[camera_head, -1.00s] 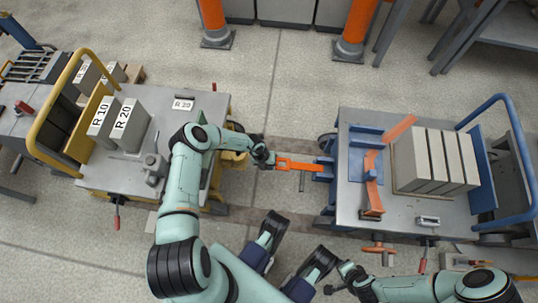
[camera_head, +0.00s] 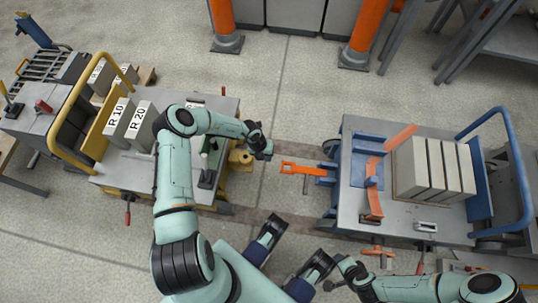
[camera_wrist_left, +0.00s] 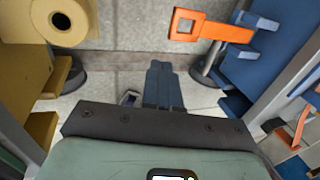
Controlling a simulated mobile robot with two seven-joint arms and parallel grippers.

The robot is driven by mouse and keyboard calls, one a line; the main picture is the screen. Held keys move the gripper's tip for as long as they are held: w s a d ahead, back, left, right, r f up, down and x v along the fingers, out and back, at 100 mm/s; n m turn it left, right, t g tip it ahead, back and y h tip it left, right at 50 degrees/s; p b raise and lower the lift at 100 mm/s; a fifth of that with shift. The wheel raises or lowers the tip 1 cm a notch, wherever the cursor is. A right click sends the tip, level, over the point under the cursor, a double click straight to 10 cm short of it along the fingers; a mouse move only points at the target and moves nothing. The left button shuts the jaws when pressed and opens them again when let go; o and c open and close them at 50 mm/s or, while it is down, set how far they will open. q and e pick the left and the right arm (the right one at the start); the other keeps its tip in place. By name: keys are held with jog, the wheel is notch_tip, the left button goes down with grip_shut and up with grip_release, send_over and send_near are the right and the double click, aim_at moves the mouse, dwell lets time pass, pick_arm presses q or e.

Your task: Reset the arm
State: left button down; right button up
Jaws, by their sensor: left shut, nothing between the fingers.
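My left gripper (camera_head: 264,151) is shut and empty. It hangs over the gap between the two carts, beside the orange drawbar (camera_head: 300,168) and apart from it. In the left wrist view its fingers (camera_wrist_left: 163,85) are together over bare floor. The orange drawbar, also in the left wrist view (camera_wrist_left: 205,28), sticks out from the blue cart towards the left, with a square opening at its free end. My right gripper (camera_head: 337,283) is low in the head view, small and dark, and its jaws cannot be made out.
The yellow cart (camera_head: 118,178) on the left carries grey blocks marked R 10 and R 20 (camera_head: 138,122). Its round yellow coupling (camera_head: 240,157) faces the gap. The blue cart (camera_head: 410,212) on the right carries several pale panels (camera_head: 435,168). Orange posts (camera_head: 361,30) stand behind.

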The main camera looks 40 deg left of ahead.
pick_arm(q)
jog(key=shift+r, duration=0.2)
pick_arm(e)
jog(key=shift+s, duration=0.15)
pick_arm(q)
jog(key=shift+s, duration=0.1)
